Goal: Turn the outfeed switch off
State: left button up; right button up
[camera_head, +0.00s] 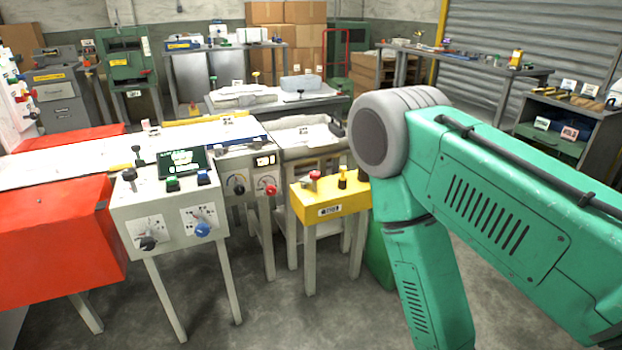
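A pale control box (172,213) on legs stands at the left front. Its front has a black rotary knob (148,243) and a blue rotary knob (203,229), each on a white plate. A grey panel (250,174) behind it carries a black dial (238,190) and a red knob (270,190). The labels are too small to read, so I cannot tell which control is the outfeed switch or how it is set. My green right arm fills the right side, with its gripper out of view. My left gripper is not in view either.
A yellow box (320,211) with a red button (313,178) stands right of the panels, close to my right arm. An orange-red machine body (60,235) stands at the left. A small screen (182,161) tops the control box. Bare floor (290,325) lies in front.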

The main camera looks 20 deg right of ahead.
aim_at(314, 176)
jog(key=z, duration=0.85)
